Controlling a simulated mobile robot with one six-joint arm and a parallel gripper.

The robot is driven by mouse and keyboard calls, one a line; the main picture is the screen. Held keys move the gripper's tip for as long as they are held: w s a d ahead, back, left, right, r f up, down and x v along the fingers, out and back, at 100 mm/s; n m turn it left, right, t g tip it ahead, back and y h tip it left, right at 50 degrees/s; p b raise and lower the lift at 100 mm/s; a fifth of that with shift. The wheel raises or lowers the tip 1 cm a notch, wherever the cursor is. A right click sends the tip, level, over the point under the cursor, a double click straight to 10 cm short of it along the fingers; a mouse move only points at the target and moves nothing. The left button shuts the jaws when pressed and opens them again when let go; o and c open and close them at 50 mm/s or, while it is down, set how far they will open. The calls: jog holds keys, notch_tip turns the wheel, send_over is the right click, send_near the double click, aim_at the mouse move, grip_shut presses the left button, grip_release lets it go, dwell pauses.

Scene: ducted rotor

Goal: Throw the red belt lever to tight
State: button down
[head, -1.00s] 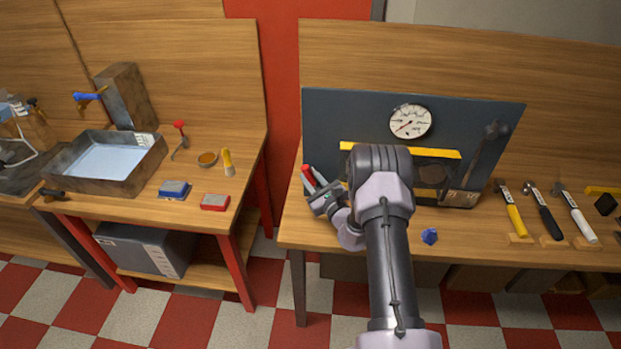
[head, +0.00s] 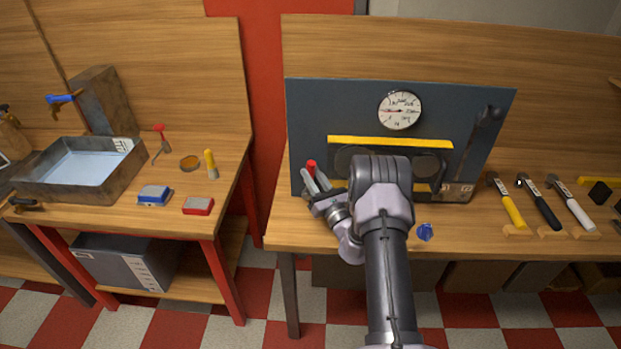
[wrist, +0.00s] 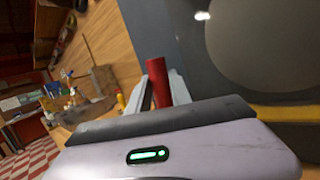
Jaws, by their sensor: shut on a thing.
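The red belt lever (head: 311,165) stands at the left edge of the dark panel (head: 340,104); only its red grip shows in the head view. The red grip (wrist: 158,82) also shows in the wrist view, between my fingers. My gripper (head: 313,184) is shut on the red lever, with its fingers on both sides of the grip. The lever's lower end and pivot are hidden behind my gripper. A round white gauge (head: 400,110) is on the panel, above a yellow bar (head: 390,143).
A blue knob-like object (head: 425,232) lies on the bench near its front edge. Several hammers (head: 505,203) lie at the right. Another bench at the left holds a metal tray (head: 128,172) of liquid and small items. A gap separates the benches.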

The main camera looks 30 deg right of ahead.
jog(key=c, duration=1.5)
grip_release()
jog(key=shift+o, duration=0.2)
